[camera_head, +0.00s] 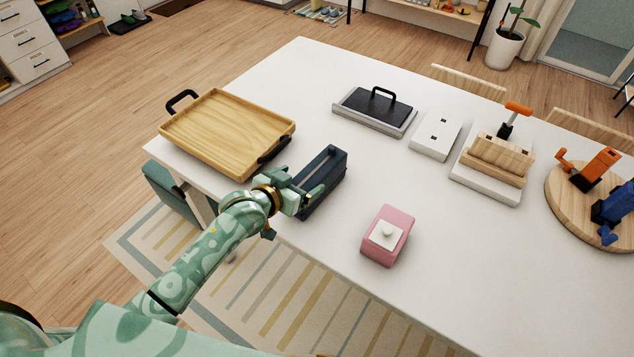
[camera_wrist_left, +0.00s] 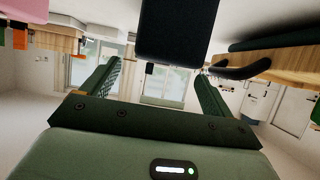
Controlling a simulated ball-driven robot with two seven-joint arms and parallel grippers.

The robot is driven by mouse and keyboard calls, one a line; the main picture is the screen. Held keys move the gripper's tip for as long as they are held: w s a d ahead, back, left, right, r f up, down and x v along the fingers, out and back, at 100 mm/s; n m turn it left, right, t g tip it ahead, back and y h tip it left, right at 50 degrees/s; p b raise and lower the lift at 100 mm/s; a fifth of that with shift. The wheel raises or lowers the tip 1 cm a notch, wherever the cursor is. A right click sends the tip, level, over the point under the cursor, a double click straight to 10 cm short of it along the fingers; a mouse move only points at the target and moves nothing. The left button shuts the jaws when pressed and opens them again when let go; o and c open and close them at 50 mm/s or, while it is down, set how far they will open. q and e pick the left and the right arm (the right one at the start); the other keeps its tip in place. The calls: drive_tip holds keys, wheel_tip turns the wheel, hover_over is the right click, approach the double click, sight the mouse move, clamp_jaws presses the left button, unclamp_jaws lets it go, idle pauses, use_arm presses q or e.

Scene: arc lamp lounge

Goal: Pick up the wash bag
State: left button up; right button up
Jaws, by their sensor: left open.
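The wash bag (camera_head: 330,178) appears to be the long dark navy, box-shaped thing on the white table (camera_head: 300,265), near its front left edge. It has a raised bar along its top. My left gripper (camera_head: 304,190) is open at the bag's near left side, and its fingers overlap the bag in the head view. In the left wrist view, which looks upside down, a dark block, likely the bag (camera_wrist_left: 178,30), shows at top centre. Contact cannot be told. My right gripper is out of view.
A wooden tray (camera_head: 225,130) with black handles lies close left of the bag. A pink box (camera_head: 388,238) stands to its right. A black-topped plate with a handle (camera_head: 375,108), a white box (camera_head: 436,135) and a wooden block stand (camera_head: 495,160) are farther back. The table between is clear.

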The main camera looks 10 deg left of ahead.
sight(315, 170)
use_arm(q)
drive_tip(key=x, duration=0.3)
drive_tip(key=b+x, duration=0.1)
drive_tip(key=x, duration=0.1)
drive_tip(key=shift+w+d+r, duration=0.2)
drive_tip(key=shift+d+r, duration=0.05)
drive_tip(key=shift+d, duration=0.15)
drive_tip(key=shift+s, duration=0.1)
drive_tip(key=c, duration=1.4)
drive_tip(key=shift+r, duration=0.1)
drive_tip(key=c, duration=0.3)
